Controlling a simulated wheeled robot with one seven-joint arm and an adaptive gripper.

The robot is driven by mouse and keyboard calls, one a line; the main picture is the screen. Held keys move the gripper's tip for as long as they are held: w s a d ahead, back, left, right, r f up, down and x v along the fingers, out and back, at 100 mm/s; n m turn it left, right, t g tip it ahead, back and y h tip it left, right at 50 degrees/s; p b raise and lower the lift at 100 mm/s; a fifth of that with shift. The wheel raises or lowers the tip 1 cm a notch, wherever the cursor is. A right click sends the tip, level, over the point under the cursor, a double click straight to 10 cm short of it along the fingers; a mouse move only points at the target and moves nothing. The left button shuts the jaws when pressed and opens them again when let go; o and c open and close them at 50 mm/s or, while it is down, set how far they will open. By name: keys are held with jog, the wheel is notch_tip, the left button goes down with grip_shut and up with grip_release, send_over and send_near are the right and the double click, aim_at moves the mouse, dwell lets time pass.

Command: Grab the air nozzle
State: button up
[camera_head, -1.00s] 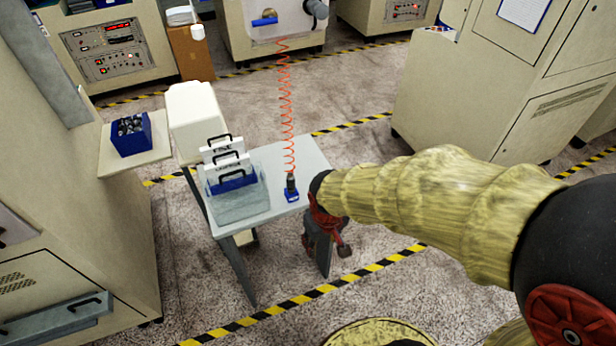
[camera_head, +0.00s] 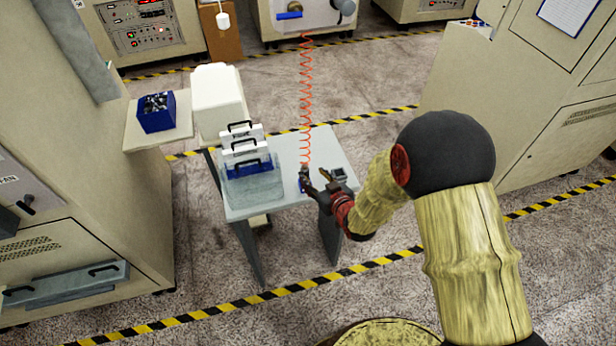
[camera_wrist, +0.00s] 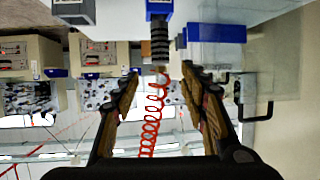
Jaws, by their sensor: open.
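The air nozzle (camera_head: 304,171) stands upright on the small grey table (camera_head: 285,200), with a red coiled hose (camera_head: 306,100) rising from its top. My gripper (camera_head: 316,182) is beside it at the table's right part and partly hides it. In the wrist view, which looks upside down, the nozzle's black ribbed body (camera_wrist: 160,45) and blue base lie just past the fingertips, roughly centred. My gripper (camera_wrist: 160,74) is open there, and the red hose (camera_wrist: 151,120) runs between its fingers. I see no finger contact with the nozzle.
A clear bin (camera_head: 255,188) with black-handled cases stands left of the nozzle, close to one finger in the wrist view. A white box (camera_head: 218,100) is behind it. A blue bin (camera_head: 156,112) sits on a side shelf. Floor to the right is free.

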aim_at(306, 170)
jog(key=shift+f+x, duration=0.15)
jog(key=shift+x, duration=1.75)
jog(key=shift+f+x, duration=0.1)
jog(key=shift+x, duration=1.75)
jog(key=shift+s, duration=0.1)
jog(key=shift+c, duration=1.4)
jog(key=c, duration=0.7)
grip_shut()
